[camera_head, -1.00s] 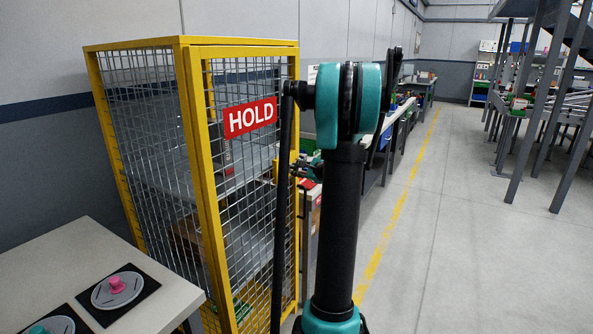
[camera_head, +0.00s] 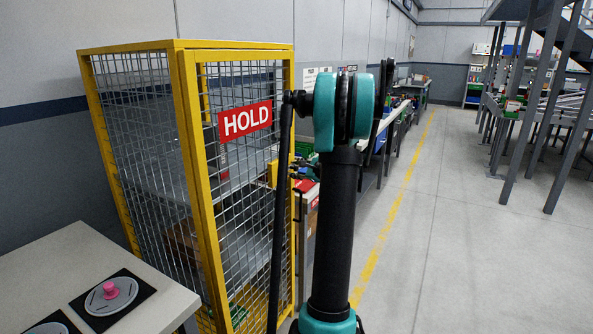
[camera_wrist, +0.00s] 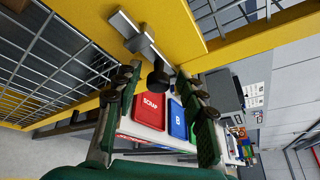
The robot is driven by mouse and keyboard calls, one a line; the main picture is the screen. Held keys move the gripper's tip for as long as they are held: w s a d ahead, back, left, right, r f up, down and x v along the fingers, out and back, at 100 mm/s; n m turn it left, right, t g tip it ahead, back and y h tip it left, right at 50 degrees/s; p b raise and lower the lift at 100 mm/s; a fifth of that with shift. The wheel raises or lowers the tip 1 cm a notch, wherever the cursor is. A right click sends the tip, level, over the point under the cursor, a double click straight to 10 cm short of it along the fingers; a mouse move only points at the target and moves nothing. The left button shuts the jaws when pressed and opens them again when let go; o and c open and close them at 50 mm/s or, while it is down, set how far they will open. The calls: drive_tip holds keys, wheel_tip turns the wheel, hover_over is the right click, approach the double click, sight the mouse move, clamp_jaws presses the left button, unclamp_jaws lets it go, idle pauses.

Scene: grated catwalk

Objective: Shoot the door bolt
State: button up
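The door bolt (camera_wrist: 140,42) is a grey metal bar on the yellow door frame (camera_wrist: 180,22), at the top of the wrist view, with a round black knob (camera_wrist: 158,80). My gripper (camera_wrist: 160,76) is open, with one green finger on each side of the knob. The knob appears near the fingertips; I cannot tell whether either finger touches it. In the head view the mesh door (camera_head: 238,190) is on the front of a yellow cage and carries a red HOLD sign (camera_head: 245,121). The bolt is not clear there, and my arm covers part of the door's right side.
A pale table (camera_head: 60,262) with dials stands at the lower left, close to the cage. Red and blue bins (camera_wrist: 178,118) lie beyond the gripper in the wrist view. Open floor (camera_head: 445,240) with a yellow line extends on the right.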

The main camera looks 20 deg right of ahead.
drive_tip(key=v, duration=1.2)
drive_tip(key=shift+f, duration=0.1)
drive_tip(key=s+a+f+n+g, duration=0.2)
drive_tip(key=s+a+f+n, duration=0.15)
drive_tip(key=a, duration=0.45)
drive_tip(key=s+a+f+n+g, duration=0.2)
drive_tip(key=s+a+f+n, duration=0.15)
drive_tip(key=a, duration=0.35)
drive_tip(key=s+a+f+n+g, duration=0.3)
drive_tip(key=s+a+n, duration=0.2)
drive_tip(key=a, duration=0.3)
drive_tip(key=s+a+f+n+g+h, duration=0.1)
drive_tip(key=s+a+f+n+h, duration=0.1)
drive_tip(key=s+f+n, duration=0.3)
drive_tip(key=s+a+f+n+g+h, duration=0.2)
drive_tip(key=s+f+n, duration=0.3)
drive_tip(key=s, duration=0.8)
drive_tip(key=shift+n, duration=0.7)
